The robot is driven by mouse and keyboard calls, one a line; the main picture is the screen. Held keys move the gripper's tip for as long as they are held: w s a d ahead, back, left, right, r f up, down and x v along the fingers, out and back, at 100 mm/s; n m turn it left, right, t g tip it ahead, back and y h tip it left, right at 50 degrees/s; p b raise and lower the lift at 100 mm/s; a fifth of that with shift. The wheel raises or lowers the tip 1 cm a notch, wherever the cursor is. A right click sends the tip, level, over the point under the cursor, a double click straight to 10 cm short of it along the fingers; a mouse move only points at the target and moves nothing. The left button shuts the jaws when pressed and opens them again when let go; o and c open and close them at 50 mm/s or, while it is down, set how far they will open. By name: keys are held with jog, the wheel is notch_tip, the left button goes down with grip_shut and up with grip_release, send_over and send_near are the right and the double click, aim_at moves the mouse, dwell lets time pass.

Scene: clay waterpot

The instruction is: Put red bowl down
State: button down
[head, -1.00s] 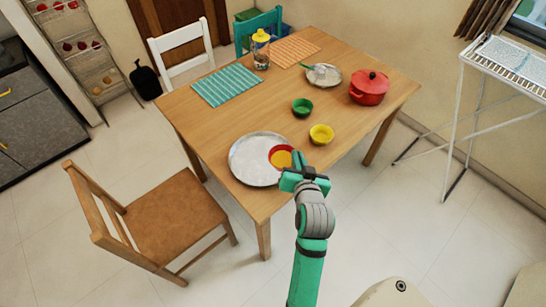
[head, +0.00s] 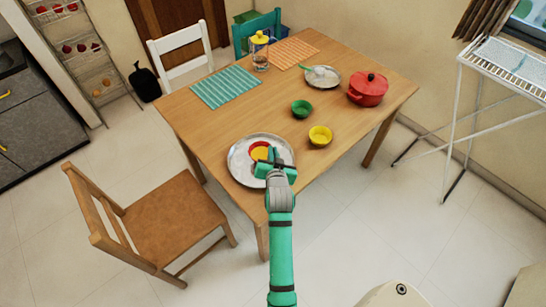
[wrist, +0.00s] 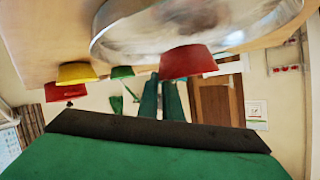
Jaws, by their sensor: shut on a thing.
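The red bowl (head: 258,145), yellow-orange inside, is over the round metal tray (head: 237,168) near the table's front-left edge. My gripper (head: 271,158) is at the bowl's right side, shut on its rim. The wrist view appears upside down. There the red bowl (wrist: 187,62) lies against the tray (wrist: 130,42), just beyond my gripper's fingers (wrist: 161,100). I cannot tell whether the bowl's base touches the tray. My gripper hides part of the bowl and of the tray's right side in the head view.
A yellow bowl (head: 320,135) and a green bowl (head: 302,108) stand right of the tray. A red lidded pot (head: 368,89), a plate (head: 324,77) and a jug (head: 260,52) stand farther back. The table between the tray and the teal striped mat (head: 225,87) is clear.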

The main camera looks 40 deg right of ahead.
notch_tip(320, 180, down, 2)
jog(key=shift+w+a+f, duration=0.1)
jog(key=shift+f, duration=0.15)
